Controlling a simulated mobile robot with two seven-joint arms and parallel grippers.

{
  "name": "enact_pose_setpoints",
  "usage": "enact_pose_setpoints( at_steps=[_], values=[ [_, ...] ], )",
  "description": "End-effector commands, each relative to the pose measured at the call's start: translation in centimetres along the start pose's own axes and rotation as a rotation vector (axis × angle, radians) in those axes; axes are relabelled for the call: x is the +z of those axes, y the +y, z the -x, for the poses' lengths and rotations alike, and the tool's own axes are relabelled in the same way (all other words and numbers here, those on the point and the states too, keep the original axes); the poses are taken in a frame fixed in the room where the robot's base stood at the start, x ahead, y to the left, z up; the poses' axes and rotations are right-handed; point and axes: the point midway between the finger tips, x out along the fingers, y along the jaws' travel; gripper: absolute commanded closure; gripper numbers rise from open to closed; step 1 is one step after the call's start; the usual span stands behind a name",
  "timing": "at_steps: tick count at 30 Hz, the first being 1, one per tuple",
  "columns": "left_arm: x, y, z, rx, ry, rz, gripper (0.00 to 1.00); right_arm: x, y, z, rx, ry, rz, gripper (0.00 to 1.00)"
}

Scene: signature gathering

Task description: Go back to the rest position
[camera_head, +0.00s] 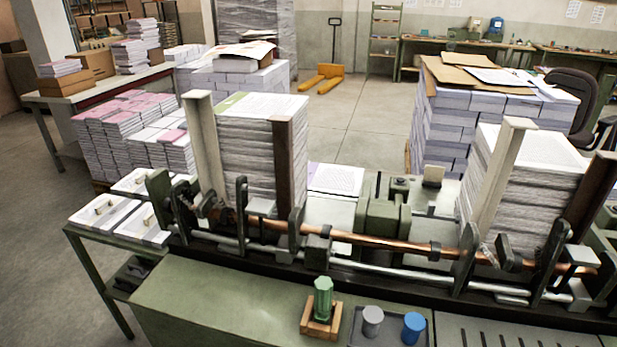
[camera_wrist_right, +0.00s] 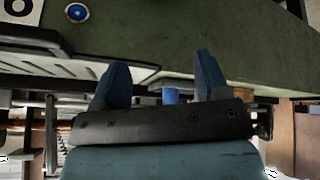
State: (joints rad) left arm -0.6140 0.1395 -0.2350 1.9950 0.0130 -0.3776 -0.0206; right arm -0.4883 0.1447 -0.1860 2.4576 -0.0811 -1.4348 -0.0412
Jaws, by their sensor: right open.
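My right gripper (camera_wrist_right: 160,64) shows in the right wrist view, with its two blue fingers spread apart and nothing between them. A green machine surface (camera_wrist_right: 225,45) lies beyond the fingertips. A small blue cylinder (camera_wrist_right: 170,96) shows behind the gap between the fingers, apart from them as far as I can tell. Neither gripper shows in the head view. My left gripper is in no view.
The gathering machine (camera_head: 240,290) spans the front, with paper stacks (camera_head: 260,150) on it. A green stamp (camera_head: 323,298), a grey cylinder (camera_head: 372,320) and a blue cylinder (camera_head: 413,328) stand at its front. A yellow pallet jack (camera_head: 322,77) stands on open floor behind.

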Motion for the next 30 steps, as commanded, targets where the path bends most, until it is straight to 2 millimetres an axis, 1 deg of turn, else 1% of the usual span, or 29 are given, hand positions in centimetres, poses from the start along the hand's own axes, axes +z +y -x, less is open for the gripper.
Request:
enact_pose_setpoints(
  at_steps=[1,3,7,8,9,14,20,26,30],
  values=[
    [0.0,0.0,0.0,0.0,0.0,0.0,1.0,1.4,-0.1,0.1,-0.015,-0.046,-0.024,0.32],
    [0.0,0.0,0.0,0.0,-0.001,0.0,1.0,3.0,-0.1,0.4,-0.033,-0.106,-0.056,0.32],
    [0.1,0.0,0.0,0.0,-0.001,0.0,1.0,6.0,-0.3,0.9,-0.063,-0.213,-0.107,0.32],
    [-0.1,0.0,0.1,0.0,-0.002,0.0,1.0,6.1,-0.3,1.0,-0.068,-0.218,-0.112,0.32],
    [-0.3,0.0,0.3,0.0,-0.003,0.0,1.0,5.6,-0.4,0.6,-0.068,-0.191,-0.107,0.32],
    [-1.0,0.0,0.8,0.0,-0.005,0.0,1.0,4.6,-0.9,-0.8,-0.074,-0.115,-0.098,0.32],
    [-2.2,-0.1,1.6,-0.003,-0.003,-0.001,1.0,3.4,-1.8,-2.8,-0.085,0.0,-0.088,0.32],
    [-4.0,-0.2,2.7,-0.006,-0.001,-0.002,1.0,2.3,-3.1,-4.8,-0.103,0.159,-0.079,0.32],
    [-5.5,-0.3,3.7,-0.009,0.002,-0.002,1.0,1.9,-4.5,-6.0,-0.119,0.307,-0.076,0.32]
  ],
)
